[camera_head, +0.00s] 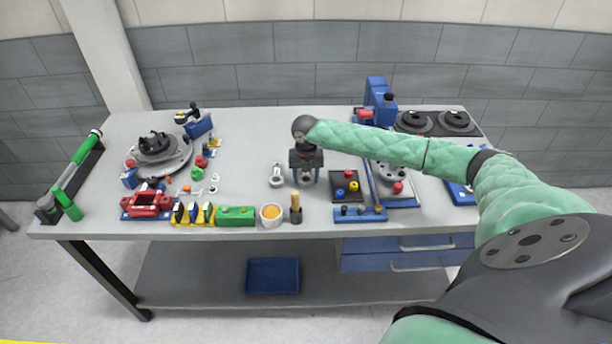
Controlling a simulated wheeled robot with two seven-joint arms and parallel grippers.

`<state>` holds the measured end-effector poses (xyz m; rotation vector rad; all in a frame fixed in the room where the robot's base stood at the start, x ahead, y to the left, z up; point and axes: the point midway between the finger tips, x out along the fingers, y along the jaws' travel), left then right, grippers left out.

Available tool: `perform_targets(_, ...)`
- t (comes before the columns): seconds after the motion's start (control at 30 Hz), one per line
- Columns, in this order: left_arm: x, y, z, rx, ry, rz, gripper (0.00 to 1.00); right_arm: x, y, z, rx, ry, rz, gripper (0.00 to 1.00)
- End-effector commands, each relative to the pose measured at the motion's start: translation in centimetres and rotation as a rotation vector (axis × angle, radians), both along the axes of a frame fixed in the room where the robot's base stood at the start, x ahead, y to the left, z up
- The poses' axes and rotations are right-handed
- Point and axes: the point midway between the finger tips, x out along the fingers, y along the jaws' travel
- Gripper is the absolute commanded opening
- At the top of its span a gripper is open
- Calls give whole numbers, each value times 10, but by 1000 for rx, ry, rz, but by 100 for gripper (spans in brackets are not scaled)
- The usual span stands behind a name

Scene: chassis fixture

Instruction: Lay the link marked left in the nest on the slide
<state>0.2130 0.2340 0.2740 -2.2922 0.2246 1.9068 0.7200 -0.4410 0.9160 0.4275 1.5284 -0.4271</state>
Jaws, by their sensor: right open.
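My right gripper (305,175) points down over the middle of the table, open, with its dark fingers spread. A small pale link-like part (277,176) lies on the table just left of the fingers. Another small pale part (307,179) shows between the fingers; I cannot tell whether they touch it. Any marking on these parts is too small to read. A grey plate on a blue base with a red knob (398,187), possibly the slide, stands at the right, partly hidden behind my right forearm. I cannot make out its nest. My left gripper is not in view.
A dark tray with coloured knobs (346,186) and a blue block strip (360,214) stand right of the gripper. An orange-filled cup (271,214), a green block (235,216) and a red fixture (147,204) line the front. The table's back middle (255,130) is clear.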

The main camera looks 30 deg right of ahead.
Motion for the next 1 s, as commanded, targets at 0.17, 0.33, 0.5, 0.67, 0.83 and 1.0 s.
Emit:
perform_targets(0.17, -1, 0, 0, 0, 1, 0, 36, 0, 0, 0, 0, 0, 0, 34)
perform_targets(0.33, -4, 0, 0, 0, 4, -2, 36, 0, 0, 1, 0, 0, 0, 21)
perform_targets(0.5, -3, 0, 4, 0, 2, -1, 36, 0, 0, 5, 0, 0, 0, 21)
perform_targets(0.67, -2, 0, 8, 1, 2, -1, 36, 0, 0, 10, 0, 0, 0, 21)
perform_targets(0.83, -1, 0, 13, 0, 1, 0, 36, 0, 0, 16, 0, 0, 0, 21)
perform_targets(1.0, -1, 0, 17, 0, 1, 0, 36, 0, 0, 20, 0, 0, 0, 21)
